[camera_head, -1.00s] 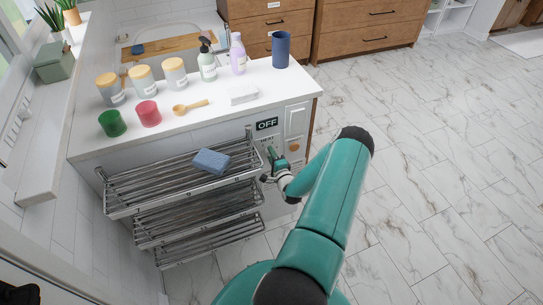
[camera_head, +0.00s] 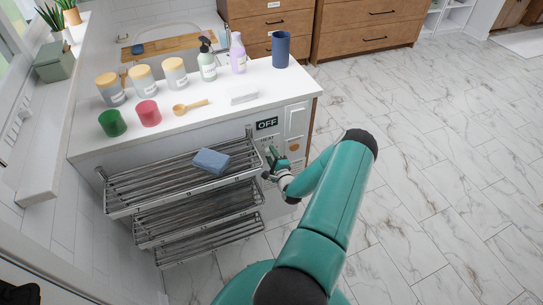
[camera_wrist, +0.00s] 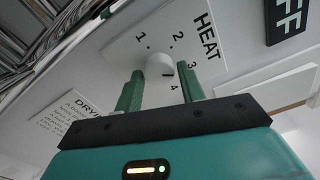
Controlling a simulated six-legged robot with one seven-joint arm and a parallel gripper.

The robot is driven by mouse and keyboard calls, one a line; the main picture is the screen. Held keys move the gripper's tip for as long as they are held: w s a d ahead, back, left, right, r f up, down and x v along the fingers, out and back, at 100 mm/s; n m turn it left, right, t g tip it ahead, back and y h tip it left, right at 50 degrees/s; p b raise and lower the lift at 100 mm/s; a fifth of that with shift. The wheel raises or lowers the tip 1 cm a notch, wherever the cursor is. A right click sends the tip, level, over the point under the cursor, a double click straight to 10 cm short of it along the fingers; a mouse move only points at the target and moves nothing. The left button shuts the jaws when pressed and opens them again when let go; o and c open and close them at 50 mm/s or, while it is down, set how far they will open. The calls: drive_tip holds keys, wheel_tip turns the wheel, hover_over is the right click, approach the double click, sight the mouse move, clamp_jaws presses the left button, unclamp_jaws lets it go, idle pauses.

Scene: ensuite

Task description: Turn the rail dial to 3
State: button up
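The rail dial (camera_wrist: 160,66) is a small white round knob on a white panel, below the word HEAT, with the numbers 1 to 4 around it. A small dark mark shows at its lower right side, towards the 3 and 4; the exact setting is hard to tell. My gripper (camera_wrist: 161,75) has its two green fingers apart, one on each side of the knob, with narrow gaps showing. In the head view my gripper (camera_head: 272,160) is at the panel right of the rails, and it hides the dial.
A towel rail (camera_head: 185,180) with several metal tiers juts out left of my gripper, with a blue sponge (camera_head: 211,161) on top. An OFF sign (camera_head: 267,123) is above. The counter (camera_head: 190,115) holds jars and bottles. The floor (camera_head: 440,170) to the right is clear.

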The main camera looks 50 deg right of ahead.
drive_tip(key=shift+o, duration=1.1)
drive_tip(key=v, duration=1.3)
drive_tip(key=shift+s+a, duration=0.15)
drive_tip(key=shift+s, duration=0.15)
